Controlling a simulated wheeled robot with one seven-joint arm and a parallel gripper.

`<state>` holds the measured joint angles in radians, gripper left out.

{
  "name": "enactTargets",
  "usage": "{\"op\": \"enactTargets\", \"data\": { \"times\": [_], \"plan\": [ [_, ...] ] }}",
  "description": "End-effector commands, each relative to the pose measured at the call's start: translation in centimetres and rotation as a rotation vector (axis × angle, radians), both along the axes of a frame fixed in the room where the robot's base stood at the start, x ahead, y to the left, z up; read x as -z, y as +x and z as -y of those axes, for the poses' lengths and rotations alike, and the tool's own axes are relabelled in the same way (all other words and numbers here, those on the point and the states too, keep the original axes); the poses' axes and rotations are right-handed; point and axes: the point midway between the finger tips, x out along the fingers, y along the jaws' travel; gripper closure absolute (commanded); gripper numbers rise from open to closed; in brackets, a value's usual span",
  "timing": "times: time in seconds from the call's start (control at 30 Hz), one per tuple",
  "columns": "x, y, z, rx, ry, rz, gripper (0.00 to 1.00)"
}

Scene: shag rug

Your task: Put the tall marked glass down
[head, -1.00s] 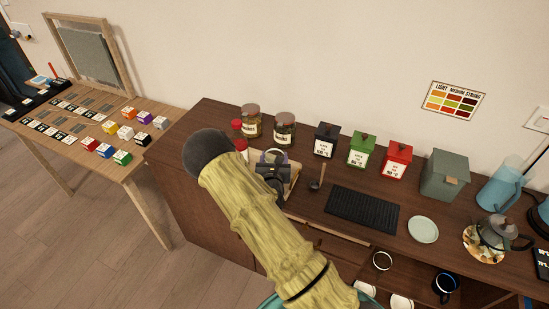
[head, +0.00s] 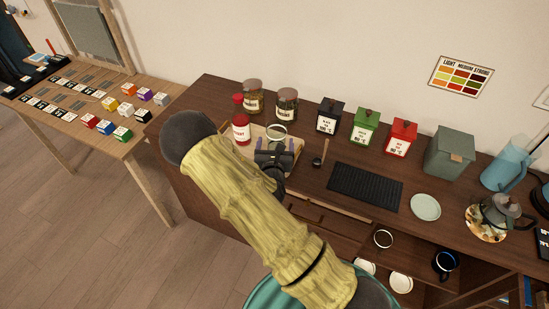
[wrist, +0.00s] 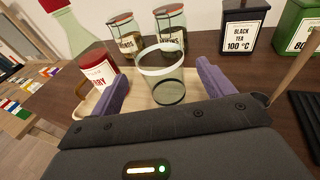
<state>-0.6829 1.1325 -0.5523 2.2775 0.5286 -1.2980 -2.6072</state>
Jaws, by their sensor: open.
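The tall marked glass (wrist: 166,88) is clear, with a pale band at its rim and darker lower walls. It stands upright in a shallow light wooden tray (wrist: 93,103). In the head view its rim (head: 277,130) shows just beyond my gripper (head: 275,158). In the wrist view my gripper (wrist: 161,84) is open, with one purple finger on each side of the glass. Gaps show between the glass and both fingers.
A red-labelled bottle (wrist: 98,70) stands close on the left. Two lidded jars (head: 252,97) (head: 287,104) stand behind. Black, green and red tins (head: 330,116) (head: 366,127) (head: 400,138) are to the right. A ladle (head: 318,160) and a dark slatted mat (head: 366,187) lie right of the tray.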

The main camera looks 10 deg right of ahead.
Motion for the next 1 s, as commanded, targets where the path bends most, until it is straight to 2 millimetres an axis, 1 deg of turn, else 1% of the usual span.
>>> {"op": "enactTargets", "data": {
  "times": [0.03, 0.2, 0.3, 0.4, 1.0],
  "plan": [
    [0.1, -0.9, -0.4, -0.002, -0.001, -0.002, 0.19],
    [-0.4, -3.9, -1.1, -0.002, -0.001, -0.001, 0.19],
    [-0.6, -5.1, -1.4, -0.001, -0.001, -0.001, 0.19],
    [-0.9, -5.8, -1.6, 0.000, 0.000, 0.000, 0.19],
    [-0.9, -5.9, -1.6, 0.003, 0.006, -0.001, 0.19]
  ]
}}
